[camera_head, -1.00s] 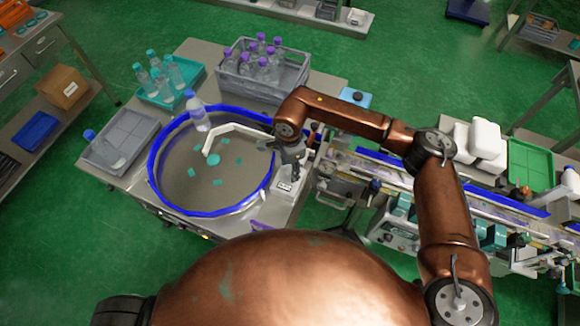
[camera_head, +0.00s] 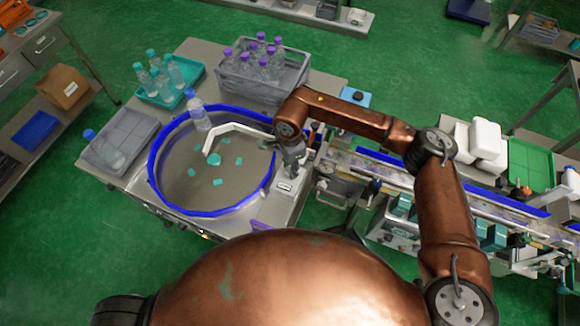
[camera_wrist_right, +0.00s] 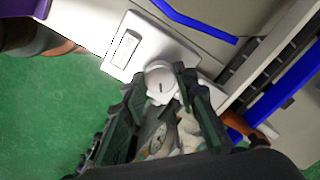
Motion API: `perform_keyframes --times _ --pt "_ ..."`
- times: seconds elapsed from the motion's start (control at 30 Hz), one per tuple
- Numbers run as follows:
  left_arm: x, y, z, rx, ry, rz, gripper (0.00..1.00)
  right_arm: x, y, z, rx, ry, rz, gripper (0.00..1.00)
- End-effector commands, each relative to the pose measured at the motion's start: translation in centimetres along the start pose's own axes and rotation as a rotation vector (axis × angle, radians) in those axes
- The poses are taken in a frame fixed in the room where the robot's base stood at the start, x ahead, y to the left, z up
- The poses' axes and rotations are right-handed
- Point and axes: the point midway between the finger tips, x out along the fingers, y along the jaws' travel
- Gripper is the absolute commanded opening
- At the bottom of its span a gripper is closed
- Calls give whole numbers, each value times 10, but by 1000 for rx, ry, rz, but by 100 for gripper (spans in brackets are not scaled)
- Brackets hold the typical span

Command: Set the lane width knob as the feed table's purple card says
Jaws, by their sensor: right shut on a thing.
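The lane width knob (camera_wrist_right: 160,78) is a pale round knob with a short dark mark on its face, seen in the right wrist view. It sits at the edge of a white plate with a label (camera_wrist_right: 126,48). My right gripper (camera_wrist_right: 158,86) is shut on the knob, one dark finger on each side. In the head view my right gripper (camera_head: 293,168) is down beside the ring's right edge and hides the knob. A purple piece (camera_head: 262,225), perhaps the card, shows at the table's front edge; its text cannot be read. My left gripper is not in view.
A conveyor lane (camera_head: 490,212) runs off to the right.

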Motion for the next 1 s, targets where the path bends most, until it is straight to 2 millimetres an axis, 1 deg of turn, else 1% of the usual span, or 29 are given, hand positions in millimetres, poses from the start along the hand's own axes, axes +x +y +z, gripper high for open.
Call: perform_keyframes --times 0.17,0.37,0.7,1.0 --pt "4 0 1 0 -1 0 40 0 -1 0 71 0 -1 2" --pt "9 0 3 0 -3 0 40 1 -1 0 220 1 -2 2" --pt "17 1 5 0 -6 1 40 0 -1 0 542 1 -1 2" --pt "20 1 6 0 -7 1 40 0 -1 -1 828 0 -1 2"
